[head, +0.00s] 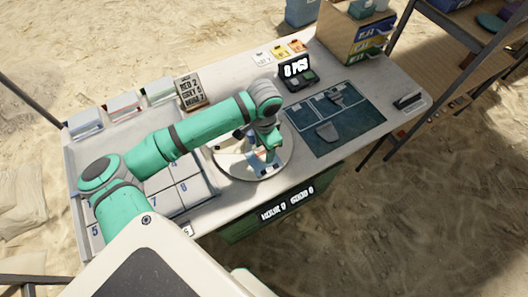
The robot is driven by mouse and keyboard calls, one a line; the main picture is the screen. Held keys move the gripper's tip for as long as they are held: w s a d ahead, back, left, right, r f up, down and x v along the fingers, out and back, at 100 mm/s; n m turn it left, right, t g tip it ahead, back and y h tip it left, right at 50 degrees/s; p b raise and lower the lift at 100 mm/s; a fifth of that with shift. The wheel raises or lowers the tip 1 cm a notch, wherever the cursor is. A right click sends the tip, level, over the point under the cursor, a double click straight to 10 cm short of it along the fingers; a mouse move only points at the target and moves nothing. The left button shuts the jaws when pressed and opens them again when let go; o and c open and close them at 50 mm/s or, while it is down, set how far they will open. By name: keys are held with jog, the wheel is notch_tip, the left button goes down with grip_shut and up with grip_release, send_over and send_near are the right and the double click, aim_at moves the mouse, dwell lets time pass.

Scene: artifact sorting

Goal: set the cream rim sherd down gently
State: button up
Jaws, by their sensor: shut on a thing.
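My gripper (267,160) points down over a round white tray (226,168) near the front middle of the table. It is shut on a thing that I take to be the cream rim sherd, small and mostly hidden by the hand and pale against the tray. I cannot tell whether the sherd touches the tray. Some blue and dark parts show on the tray around the hand.
A dark teal mat (355,125) right of the tray bears grey sherds (327,131). Numbered compartments (165,182) lie left, small bins (124,107) back left. Bare tabletop (235,75) shows at the back.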

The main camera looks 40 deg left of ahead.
aim_at(264, 151)
jog(key=f, duration=0.3)
jog(key=shift+w+a+f, duration=0.1)
jog(key=shift+w+a, duration=0.15)
jog(key=shift+d+f, duration=0.1)
jog(key=shift+f, duration=0.15)
jog(key=shift+s+a, duration=0.2)
jog(key=shift+s, duration=0.05)
jog(key=shift+f, duration=0.1)
jog(key=o, duration=0.7)
jog(key=shift+o, duration=0.3)
jog(key=shift+d, duration=0.1)
jog(key=shift+w, duration=0.1)
